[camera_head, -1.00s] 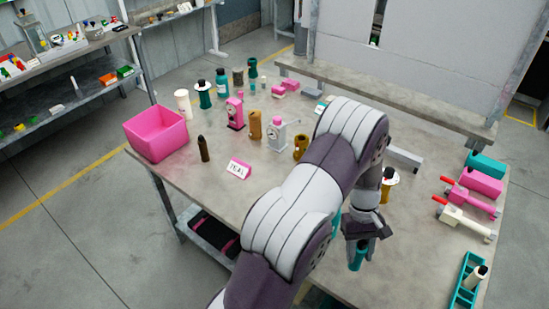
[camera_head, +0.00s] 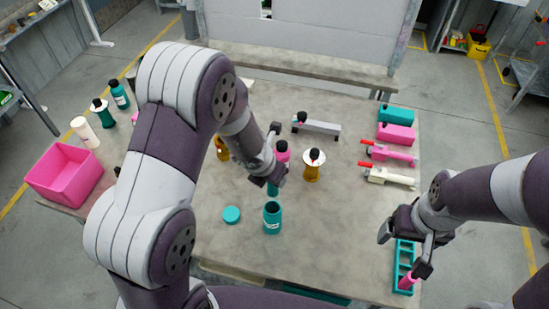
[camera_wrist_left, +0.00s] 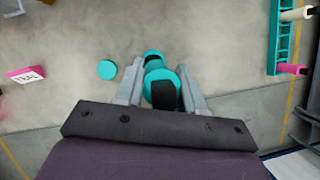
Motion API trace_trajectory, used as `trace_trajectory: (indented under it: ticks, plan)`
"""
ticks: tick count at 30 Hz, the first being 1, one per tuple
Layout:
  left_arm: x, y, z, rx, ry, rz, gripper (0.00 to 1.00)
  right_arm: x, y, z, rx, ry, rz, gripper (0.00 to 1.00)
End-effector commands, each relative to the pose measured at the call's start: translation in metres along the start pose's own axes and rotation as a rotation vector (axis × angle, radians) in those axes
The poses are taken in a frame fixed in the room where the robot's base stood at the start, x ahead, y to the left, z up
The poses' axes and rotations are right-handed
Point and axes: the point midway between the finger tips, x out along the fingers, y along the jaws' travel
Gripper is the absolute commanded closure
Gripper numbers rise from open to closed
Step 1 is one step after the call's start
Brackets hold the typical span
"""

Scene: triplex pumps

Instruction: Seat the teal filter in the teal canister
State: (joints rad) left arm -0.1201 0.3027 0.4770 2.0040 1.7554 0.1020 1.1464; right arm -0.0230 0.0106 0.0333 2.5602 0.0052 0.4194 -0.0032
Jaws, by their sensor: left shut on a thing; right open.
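My left gripper (camera_head: 270,172) is shut on the teal filter (camera_head: 273,189) and holds it just above and behind the open teal canister (camera_head: 272,218), which stands upright on the table. In the left wrist view the teal filter (camera_wrist_left: 158,80), with a black end, sits between the two fingers (camera_wrist_left: 162,92). The canister is partly hidden behind it there. A round teal lid (camera_head: 231,214) lies flat left of the canister. My right gripper (camera_head: 403,252) is open over the teal rack (camera_head: 403,247). I cannot tell whether it touches anything.
A pink filter (camera_head: 407,282) stands in the rack. Behind my left gripper are a pink-topped item (camera_head: 282,152) and an amber canister with a cream flange (camera_head: 312,168). A pink bin (camera_head: 65,174) is at far left. Table between canister and rack is clear.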

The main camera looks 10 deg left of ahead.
Motion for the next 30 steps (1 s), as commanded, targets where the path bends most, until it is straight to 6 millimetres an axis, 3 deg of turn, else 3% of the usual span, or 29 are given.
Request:
trace_trajectory:
  ticks: [4,10,24,30]
  plan:
    - [-0.005,0.000,-0.004,-0.072,-0.001,0.029,0.91,-0.004,0.000,-0.001,0.000,0.000,0.000,0.13]
    - [0.008,0.000,-0.010,-0.079,-0.001,0.032,0.91,0.011,0.000,0.001,0.000,0.000,0.000,0.13]
    - [0.077,0.001,-0.038,-0.077,-0.002,0.030,0.91,0.084,0.000,0.010,0.000,0.000,0.000,0.13]
    - [0.098,0.001,-0.046,-0.077,-0.002,0.030,0.91,0.105,0.000,0.013,0.000,0.000,0.000,0.13]
